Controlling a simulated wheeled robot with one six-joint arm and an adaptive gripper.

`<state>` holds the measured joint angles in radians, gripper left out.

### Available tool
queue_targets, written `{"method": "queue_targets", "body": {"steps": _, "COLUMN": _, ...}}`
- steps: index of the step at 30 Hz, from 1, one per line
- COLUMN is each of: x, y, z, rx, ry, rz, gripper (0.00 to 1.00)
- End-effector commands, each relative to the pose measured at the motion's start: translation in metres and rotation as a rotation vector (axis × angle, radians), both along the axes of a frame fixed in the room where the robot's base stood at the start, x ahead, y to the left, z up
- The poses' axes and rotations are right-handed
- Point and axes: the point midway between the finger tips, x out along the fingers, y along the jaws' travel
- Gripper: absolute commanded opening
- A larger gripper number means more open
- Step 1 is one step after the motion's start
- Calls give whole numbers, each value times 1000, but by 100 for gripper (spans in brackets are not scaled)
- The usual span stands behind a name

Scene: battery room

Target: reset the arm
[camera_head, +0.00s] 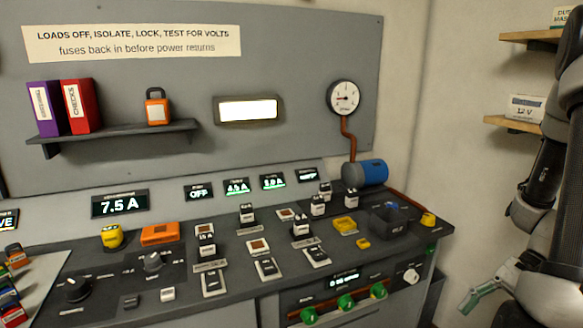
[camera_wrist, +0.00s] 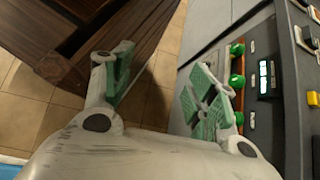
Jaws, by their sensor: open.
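My arm shows at the right edge of the head view, in front of the pale wall. My gripper (camera_head: 482,292) hangs at the lower right, beside the console's right end and apart from it. One green-padded finger shows clearly there. In the wrist view my gripper (camera_wrist: 165,90) is open, with its two green-padded fingers wide apart and nothing between them. Tiled floor shows in the gap.
The grey console (camera_head: 130,275) carries switches, dials and displays, with green knobs (camera_head: 346,301) on its front. A dark wooden piece (camera_wrist: 75,30) stands at upper left in the wrist view. Wall shelves (camera_head: 515,124) hold boxes behind my arm.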

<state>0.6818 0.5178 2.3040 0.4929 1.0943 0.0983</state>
Motion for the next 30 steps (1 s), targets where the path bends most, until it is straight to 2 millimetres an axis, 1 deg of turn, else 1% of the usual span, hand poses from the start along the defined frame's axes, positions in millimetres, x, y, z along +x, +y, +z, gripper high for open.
{"method": "queue_targets", "body": {"steps": 1, "x": -1, "y": -3, "z": 18, "rx": -66, "ry": -61, "rz": 102, "gripper": 58}}
{"method": "queue_targets", "body": {"steps": 6, "x": -4, "y": -15, "z": 69, "rx": -275, "ry": -245, "rz": 418, "gripper": 58}}
{"method": "queue_targets", "body": {"steps": 10, "x": -2, "y": -17, "z": 109, "rx": -427, "ry": -382, "rz": 624, "gripper": 58}}
{"method": "queue_targets", "body": {"steps": 14, "x": -1, "y": -12, "z": 149, "rx": -569, "ry": -524, "rz": 787, "gripper": 58}}
{"method": "queue_targets", "body": {"steps": 15, "x": -1, "y": -8, "z": 160, "rx": -609, "ry": -570, "rz": 827, "gripper": 58}}
{"method": "queue_targets", "body": {"steps": 18, "x": -3, "y": 3, "z": 187, "rx": -690, "ry": -688, "rz": 906, "gripper": 58}}
{"method": "queue_targets", "body": {"steps": 24, "x": -4, "y": 31, "z": 227, "rx": -776, "ry": -911, "rz": 975, "gripper": 58}}
{"method": "queue_targets", "body": {"steps": 27, "x": -4, "y": 40, "z": 238, "rx": -788, "ry": -976, "rz": 998, "gripper": 58}}
{"method": "queue_targets", "body": {"steps": 30, "x": -2, "y": 45, "z": 239, "rx": -779, "ry": -990, "rz": 1017, "gripper": 58}}
